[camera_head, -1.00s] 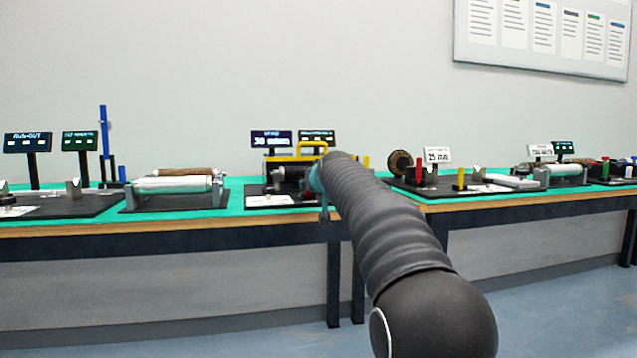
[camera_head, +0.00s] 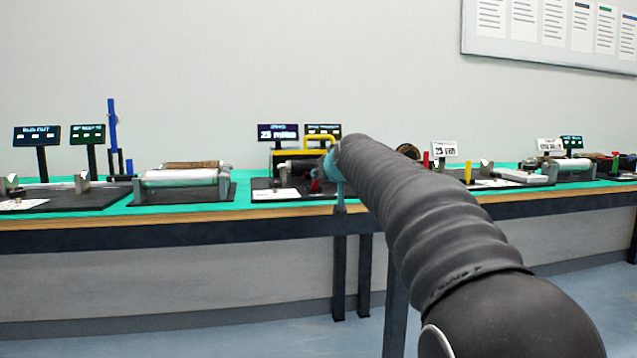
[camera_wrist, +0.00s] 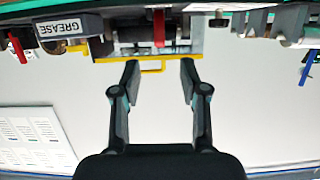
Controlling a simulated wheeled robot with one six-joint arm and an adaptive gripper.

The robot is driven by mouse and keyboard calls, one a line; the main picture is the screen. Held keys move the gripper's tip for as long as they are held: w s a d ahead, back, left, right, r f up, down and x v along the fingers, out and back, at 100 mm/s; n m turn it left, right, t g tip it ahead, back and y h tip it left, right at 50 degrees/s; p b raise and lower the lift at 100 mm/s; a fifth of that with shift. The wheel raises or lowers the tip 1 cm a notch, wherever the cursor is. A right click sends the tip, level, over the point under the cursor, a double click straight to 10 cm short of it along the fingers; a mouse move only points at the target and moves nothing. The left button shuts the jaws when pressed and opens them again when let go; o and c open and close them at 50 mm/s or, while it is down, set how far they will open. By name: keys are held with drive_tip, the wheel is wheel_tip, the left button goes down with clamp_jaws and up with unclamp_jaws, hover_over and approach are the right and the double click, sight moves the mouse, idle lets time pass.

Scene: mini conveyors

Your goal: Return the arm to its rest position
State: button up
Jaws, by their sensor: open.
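My arm reaches from the lower right of the head view toward the bench, and its dark sleeved links hide part of the bench. My gripper is mostly hidden there behind the arm. In the wrist view my gripper (camera_wrist: 159,82) has its two dark fingers spread apart with nothing between them. A yellow handle bar (camera_wrist: 154,67) shows beyond the fingertips, apart from them as far as I can tell. The same yellow frame (camera_head: 318,142) stands on the middle station in the head view.
A long green-topped bench (camera_head: 110,212) runs along the wall. It carries a roller unit (camera_head: 180,177), a blue upright post (camera_head: 112,125), a purple display (camera_head: 278,132) and a white sign (camera_head: 444,148). Floor in front is clear.

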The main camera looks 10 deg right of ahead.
drive_tip(key=s+f+g+p, duration=0.1)
drive_tip(key=s+f+g, duration=0.2)
drive_tip(key=s+f, duration=0.45)
drive_tip(key=s+f+g, duration=0.3)
drive_tip(key=s+f, duration=0.2)
drive_tip(key=f, duration=0.5)
drive_tip(key=s+a+f+g+p, duration=0.1)
drive_tip(key=s+p, duration=0.3)
drive_tip(key=s, duration=1.2)
drive_tip(key=s+a+f+g+p, duration=0.1)
drive_tip(key=s+f+p, duration=0.3)
drive_tip(key=s, duration=1.3)
drive_tip(key=shift+f+g, duration=0.2)
drive_tip(key=shift+g, duration=0.3)
drive_tip(key=shift+s+a, duration=0.1)
